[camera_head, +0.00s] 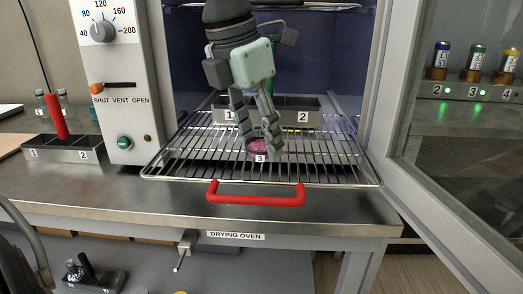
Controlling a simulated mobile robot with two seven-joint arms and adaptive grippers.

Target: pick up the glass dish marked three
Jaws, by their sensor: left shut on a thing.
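The glass dish marked three (257,147) shows pink contents and a white "3" label on its front. It is at the middle of the pulled-out wire rack (320,165). My left gripper (262,143) comes down from above and is shut on the dish, with a finger on either side of it. The fingers hide part of the dish. I cannot tell whether the dish touches the rack or is just above it. My right gripper is not in view.
A red handle (256,197) fronts the rack. Metal holders labelled 1 and 2 (284,112) stand behind the dish. The oven's control panel (112,75) is at left. The open glass door (405,110) stands at right. The bench front (120,190) is clear.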

